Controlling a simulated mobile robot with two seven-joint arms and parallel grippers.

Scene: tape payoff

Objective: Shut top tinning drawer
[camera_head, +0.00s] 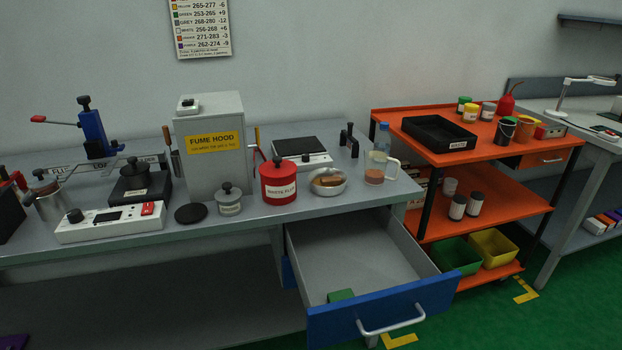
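The top drawer (382,310) under the grey bench is pulled far out toward me. It has a blue front with a silver bar handle (391,321) and a grey inside. A small green block (341,296) lies in it near the front left. The rest of the visible drawer floor is bare. Neither of my grippers shows in the head view.
The grey bench (262,223) carries a fume hood box (211,140), a red canister (278,183), a bowl (327,182) and a beaker (376,168). An orange cart (480,150) stands close to the drawer's right. Green floor is clear at lower right.

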